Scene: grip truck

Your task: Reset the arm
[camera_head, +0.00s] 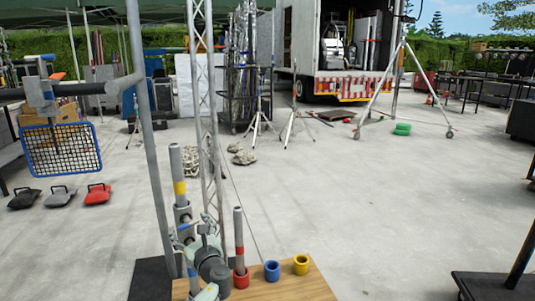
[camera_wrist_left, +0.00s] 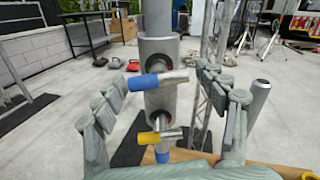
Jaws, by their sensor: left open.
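My left gripper (camera_head: 206,240) is low in the middle of the head view, beside an upright grey pole with a yellow band (camera_head: 179,187). In the left wrist view the gripper (camera_wrist_left: 160,88) is open, its fingers spread on either side of a grey cylindrical coupling (camera_wrist_left: 160,62). The coupling carries a blue-ended handle (camera_wrist_left: 143,82) and, lower, a yellow-ended handle (camera_wrist_left: 146,138). I see nothing held between the fingers; whether they touch the coupling is unclear. My right gripper is not in view.
A wooden board (camera_head: 300,288) holds red (camera_head: 241,279), blue (camera_head: 272,270) and yellow (camera_head: 301,264) cups; a grey tube (camera_head: 239,238) stands in the red one. Floor to the right is largely clear.

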